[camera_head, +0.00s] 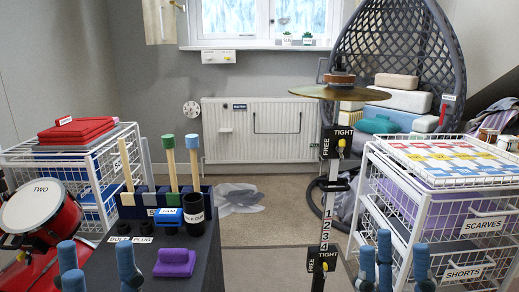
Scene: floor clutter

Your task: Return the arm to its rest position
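My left gripper (98,258) is at the bottom left, with its blue fingers pointing up and spread apart. It is in front of the dark table's left side, and I see nothing between its fingers. My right gripper (397,258) is at the bottom right, also with blue fingers up and apart. It is in front of the right wire basket unit, and nothing shows between its fingers. Both arms are mostly below the picture's edge, so their full pose is hidden.
A dark table (125,262) holds a purple block (175,262), a black cup (194,213) and wooden-handled tools. A red drum (40,210) is left; a cymbal stand (327,205) is centre. Wire baskets (480,222) stand right.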

